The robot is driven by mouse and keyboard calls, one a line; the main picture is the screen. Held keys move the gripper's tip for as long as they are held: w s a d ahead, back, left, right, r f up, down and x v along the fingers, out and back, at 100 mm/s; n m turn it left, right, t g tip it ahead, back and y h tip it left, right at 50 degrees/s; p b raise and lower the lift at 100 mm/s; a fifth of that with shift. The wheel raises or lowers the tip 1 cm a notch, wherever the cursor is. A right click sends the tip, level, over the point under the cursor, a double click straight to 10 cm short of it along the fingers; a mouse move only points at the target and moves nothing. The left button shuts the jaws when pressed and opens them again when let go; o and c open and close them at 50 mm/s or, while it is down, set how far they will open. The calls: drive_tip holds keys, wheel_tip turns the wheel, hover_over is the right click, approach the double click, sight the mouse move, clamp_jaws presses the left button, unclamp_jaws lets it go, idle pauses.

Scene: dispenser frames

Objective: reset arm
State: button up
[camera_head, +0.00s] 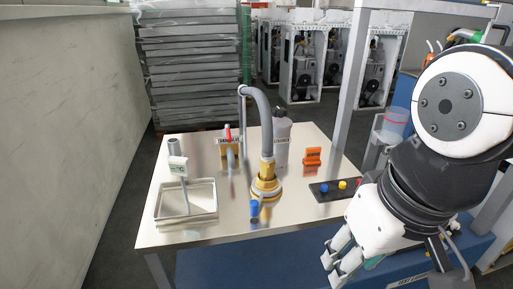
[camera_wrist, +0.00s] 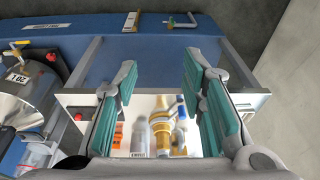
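My gripper (camera_head: 340,256) hangs at the lower right of the head view, in front of the steel table (camera_head: 215,225) and off its right side. It also shows in the wrist view (camera_wrist: 157,78), where its two teal-padded fingers stand wide apart with nothing between them. My arm is folded at the right of the head view and hides part of what lies behind it. In the wrist view, the table top with its bottles and brass fitting shows beyond and below the fingers.
On the table are a grey hose on a brass fitting (camera_head: 266,185), a grey bottle (camera_head: 282,138), a metal tray (camera_head: 186,203), an orange holder (camera_head: 312,157), a blue cap (camera_head: 254,208) and a dark button panel (camera_head: 335,189). A wall (camera_head: 60,130) stands left; stacked grey panels (camera_head: 190,65) stand behind.

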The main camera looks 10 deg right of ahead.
drive_tip(key=shift+d, duration=0.2)
wheel_tip(320, 180, up, 8)
drive_tip(key=t+p, duration=0.1)
drive_tip(key=p, duration=0.6)
drive_tip(key=shift+r+t, duration=0.2)
drive_tip(key=shift+t, duration=0.2)
drive_tip(key=shift+s, duration=0.1)
